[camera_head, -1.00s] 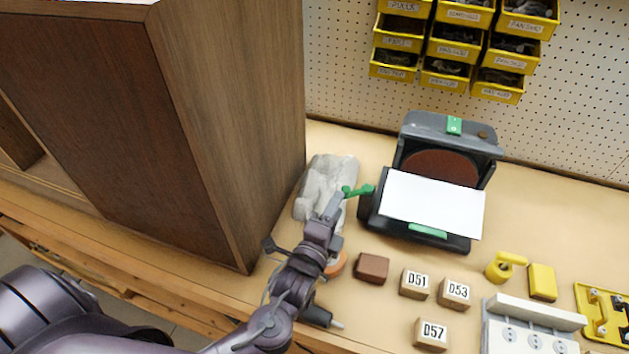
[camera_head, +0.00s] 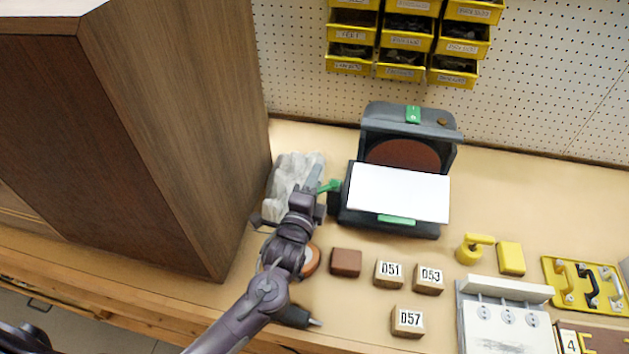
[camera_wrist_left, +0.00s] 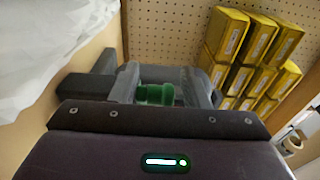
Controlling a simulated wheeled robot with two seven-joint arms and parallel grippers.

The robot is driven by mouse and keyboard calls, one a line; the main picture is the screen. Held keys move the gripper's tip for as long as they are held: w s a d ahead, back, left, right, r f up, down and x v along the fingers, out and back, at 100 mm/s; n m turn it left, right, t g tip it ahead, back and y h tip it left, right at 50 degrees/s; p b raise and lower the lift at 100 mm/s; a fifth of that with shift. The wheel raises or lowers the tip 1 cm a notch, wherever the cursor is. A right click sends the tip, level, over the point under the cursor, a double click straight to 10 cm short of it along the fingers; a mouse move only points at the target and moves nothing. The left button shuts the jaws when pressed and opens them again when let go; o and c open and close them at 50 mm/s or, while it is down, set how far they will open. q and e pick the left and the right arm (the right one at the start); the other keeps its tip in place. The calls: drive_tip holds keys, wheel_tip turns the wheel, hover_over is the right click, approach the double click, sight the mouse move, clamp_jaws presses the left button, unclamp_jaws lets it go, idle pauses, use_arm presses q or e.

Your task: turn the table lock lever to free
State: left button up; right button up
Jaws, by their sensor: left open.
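The machine with the tilted white-topped table (camera_head: 398,193) stands at the back of the bench, with a round dark red disc (camera_head: 405,153) behind the table. The green lock lever (camera_head: 331,186) sticks out from the table's left side. My left gripper (camera_head: 317,183) is at the lever's outer end and partly covers it. In the left wrist view the open fingers (camera_wrist_left: 160,84) have the green lever (camera_wrist_left: 155,95) between them. I cannot tell whether they touch it. My right gripper is not in view.
A tall brown cabinet (camera_head: 185,120) stands close on the left. A crumpled grey-white cloth-like thing (camera_head: 285,175) lies between it and my gripper. A brown block (camera_head: 346,262) and numbered blocks (camera_head: 388,274) lie in front of the machine. Yellow bins (camera_head: 405,40) hang behind.

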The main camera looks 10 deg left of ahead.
use_arm(q)
drive_tip(key=shift+w+r, duration=0.1)
drive_tip(key=c, duration=0.8)
drive_tip(key=shift+w+a+r+m+h+p, duration=0.15)
drive_tip(key=shift+m+h+p, duration=0.1)
drive_tip(key=shift+h, duration=0.2)
drive_tip(key=shift+w+r+m+h+p, duration=0.15)
drive_tip(key=shift+m+h+p, duration=0.1)
drive_tip(key=shift+h, duration=0.2)
drive_tip(key=o, duration=0.8)
drive_tip(key=shift+s, duration=0.1)
drive_tip(key=shift+f, duration=0.15)
drive_tip(key=shift+s+f, duration=0.1)
drive_tip(key=s+a+b, duration=0.1)
drive_tip(key=s, duration=0.6)
drive_tip(key=shift+s+a, duration=0.15)
drive_tip(key=shift+s, duration=0.1)
